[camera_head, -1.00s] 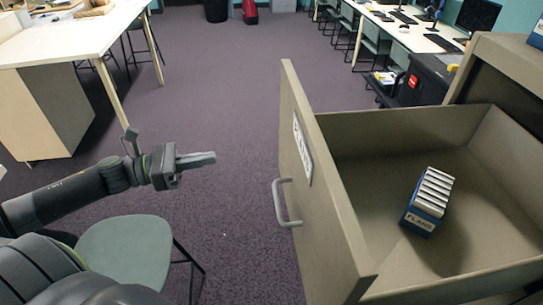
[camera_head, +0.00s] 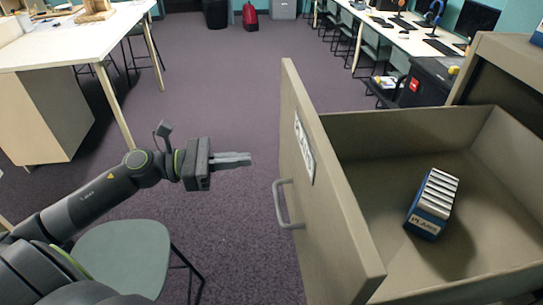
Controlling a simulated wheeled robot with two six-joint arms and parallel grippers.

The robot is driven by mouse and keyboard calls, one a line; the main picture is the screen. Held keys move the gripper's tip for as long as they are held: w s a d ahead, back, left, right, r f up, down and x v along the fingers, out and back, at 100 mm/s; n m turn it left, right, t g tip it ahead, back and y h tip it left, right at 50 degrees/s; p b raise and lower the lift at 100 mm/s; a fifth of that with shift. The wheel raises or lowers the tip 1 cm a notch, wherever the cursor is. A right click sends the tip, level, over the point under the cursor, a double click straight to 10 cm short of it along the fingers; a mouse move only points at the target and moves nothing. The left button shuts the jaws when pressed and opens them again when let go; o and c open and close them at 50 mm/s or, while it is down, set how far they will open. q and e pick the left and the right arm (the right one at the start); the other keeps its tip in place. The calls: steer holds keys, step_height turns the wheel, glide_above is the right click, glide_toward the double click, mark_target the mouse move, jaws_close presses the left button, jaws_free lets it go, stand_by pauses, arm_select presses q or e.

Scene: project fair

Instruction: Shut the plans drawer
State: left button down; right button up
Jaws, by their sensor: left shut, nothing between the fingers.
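The plans drawer (camera_head: 334,215) is tan and stands pulled open on the right. Its front panel faces left and carries a white label (camera_head: 304,147) and a grey bar handle (camera_head: 284,205). Inside the drawer lies a blue box marked "PLANS" (camera_head: 428,222) with several white-topped items in it. My left gripper (camera_head: 240,160) is shut and empty, pointing right. It is to the left of the drawer front, a short gap away and higher in the picture than the handle. My right gripper is not in view.
A green-grey stool (camera_head: 122,258) stands below my left arm. A white-topped table (camera_head: 75,42) is at the upper left. A long desk with monitors (camera_head: 415,35) and a black cart (camera_head: 425,82) are at the back right. Open purple carpet lies between.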

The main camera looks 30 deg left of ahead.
mark_target(287, 156)
arm_select(q)
steer(key=shift+p+x, duration=1.7)
steer(key=shift+x, duration=1.9)
steer(key=shift+w+f, duration=0.1)
steer(key=shift+w, duration=0.05)
